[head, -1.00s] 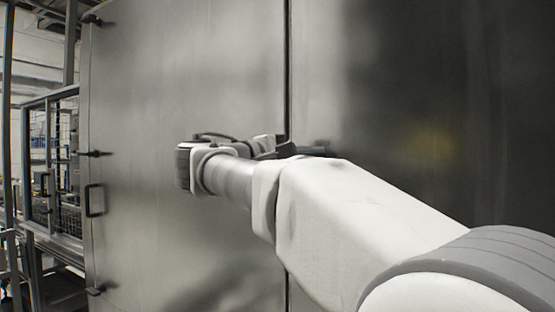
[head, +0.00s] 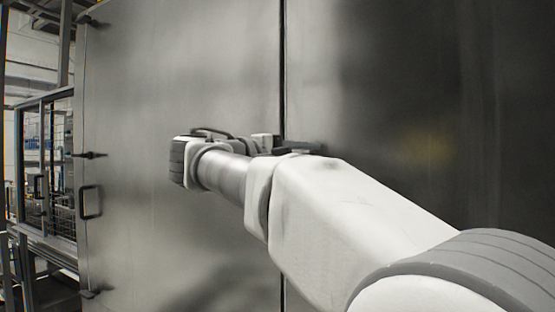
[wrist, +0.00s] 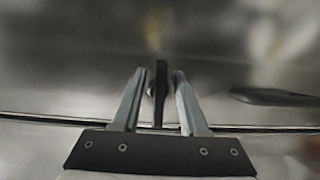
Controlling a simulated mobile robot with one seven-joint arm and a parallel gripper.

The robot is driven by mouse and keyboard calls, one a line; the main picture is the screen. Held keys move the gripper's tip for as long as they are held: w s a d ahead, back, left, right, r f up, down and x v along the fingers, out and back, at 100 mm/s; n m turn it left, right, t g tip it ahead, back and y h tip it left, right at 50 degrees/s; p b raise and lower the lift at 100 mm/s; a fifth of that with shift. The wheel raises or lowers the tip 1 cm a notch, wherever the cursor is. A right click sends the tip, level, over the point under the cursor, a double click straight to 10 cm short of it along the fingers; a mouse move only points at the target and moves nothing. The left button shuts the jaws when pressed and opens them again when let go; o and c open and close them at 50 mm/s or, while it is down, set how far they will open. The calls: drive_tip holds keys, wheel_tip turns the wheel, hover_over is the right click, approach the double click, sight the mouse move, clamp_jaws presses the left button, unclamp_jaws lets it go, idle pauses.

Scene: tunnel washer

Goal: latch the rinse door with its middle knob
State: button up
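In the wrist view my gripper (wrist: 159,74) is open. Its two pale fingers stand either side of a dark, upright-looking knob (wrist: 160,92) at the door seam. A gap shows between the knob and each finger, and no contact is clear. In the head view my arm reaches to the seam (head: 282,65) between two large steel panels. A dark grey bar (head: 302,147) shows just right of the seam, beside the gripper; I cannot tell whether it is the knob or a finger. My arm hides most of the knob and gripper there.
A dark handle (wrist: 275,97) lies to the right of the fingers in the wrist view. On the left panel (head: 170,80), the left edge carries another knob (head: 90,155) and a handle (head: 90,202). A framed cage (head: 45,165) stands farther left. The panel faces are otherwise bare.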

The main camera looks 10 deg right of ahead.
drive_tip(key=v, duration=1.7)
drive_tip(key=shift+a+p, duration=0.2)
drive_tip(key=shift+p, duration=0.25)
drive_tip(key=shift+r, duration=0.1)
